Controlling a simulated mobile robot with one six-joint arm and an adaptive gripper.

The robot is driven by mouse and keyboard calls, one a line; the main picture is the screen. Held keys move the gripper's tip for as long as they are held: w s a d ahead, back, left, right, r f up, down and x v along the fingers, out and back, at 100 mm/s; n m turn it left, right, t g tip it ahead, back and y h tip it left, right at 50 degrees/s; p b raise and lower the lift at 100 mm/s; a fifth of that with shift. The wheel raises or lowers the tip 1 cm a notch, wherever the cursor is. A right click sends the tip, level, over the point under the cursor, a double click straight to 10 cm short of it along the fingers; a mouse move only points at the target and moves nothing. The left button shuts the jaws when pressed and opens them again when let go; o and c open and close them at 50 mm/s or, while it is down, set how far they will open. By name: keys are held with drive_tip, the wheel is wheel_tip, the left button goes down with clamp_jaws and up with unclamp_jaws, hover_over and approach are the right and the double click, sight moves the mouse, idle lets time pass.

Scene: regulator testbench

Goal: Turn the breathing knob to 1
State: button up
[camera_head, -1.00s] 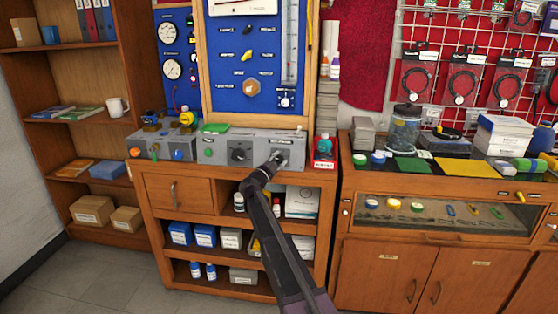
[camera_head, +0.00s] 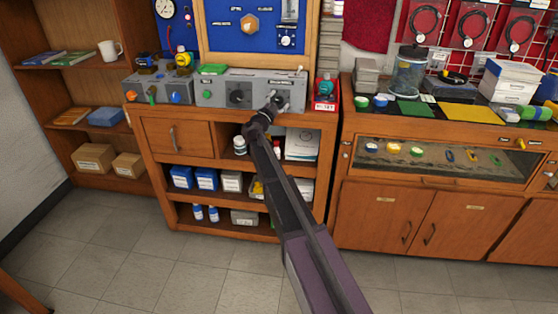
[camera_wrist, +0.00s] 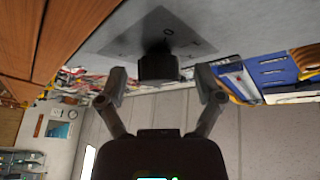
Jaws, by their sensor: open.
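A grey test panel (camera_head: 222,88) stands on the wooden bench, with a black knob (camera_head: 240,97) near its middle and a green button (camera_head: 207,95) at its left. My gripper (camera_head: 276,102) is at the right part of the panel and hides most of what is there. My gripper's two fingers (camera_wrist: 158,80) are open, one on each side of this knob, with gaps visible on both sides. The knob labels are too small to read.
A red box (camera_head: 325,92) with a bottle stands right of the panel. A smaller grey box (camera_head: 158,88) with colored knobs and valves is to its left. Open shelves with boxes (camera_head: 206,180) lie below. The floor in front is clear.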

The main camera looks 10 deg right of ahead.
drive_tip(key=n+t+y, duration=0.1)
drive_tip(key=n, duration=0.2)
drive_tip(key=n+t+y+b, duration=0.1)
drive_tip(key=n+t, duration=0.1)
drive_tip(key=n, duration=0.1)
drive_tip(key=shift+f+b, duration=0.1)
drive_tip(key=shift+b, duration=0.2)
drive_tip(key=n+t+y, duration=0.1)
drive_tip(key=n+y, duration=0.1)
drive_tip(key=n, duration=0.1)
drive_tip(key=n+t+y, duration=0.1)
drive_tip(key=n+y, duration=0.1)
drive_tip(key=n, duration=0.1)
drive_tip(key=shift+s+n+y+b, duration=0.1)
drive_tip(key=shift+n+y+b, duration=0.3)
drive_tip(key=shift+n, duration=0.2)
drive_tip(key=s+a+f+n+g+y+p, duration=0.25)
drive_tip(key=s+a+y+p, duration=0.2)
drive_tip(key=s, duration=0.45)
drive_tip(key=s+a+f+n+g+y+p, duration=0.2)
drive_tip(key=s+a+n+g+y+p, duration=0.25)
drive_tip(key=s, duration=0.45)
drive_tip(key=s+d+f+m+g+p, duration=0.1)
drive_tip(key=s+d+g+p, duration=0.3)
drive_tip(key=s+g+p, duration=0.4)
drive_tip(key=s, duration=0.5)
drive_tip(key=shift+s+m, duration=0.2)
drive_tip(key=shift+m, duration=0.1)
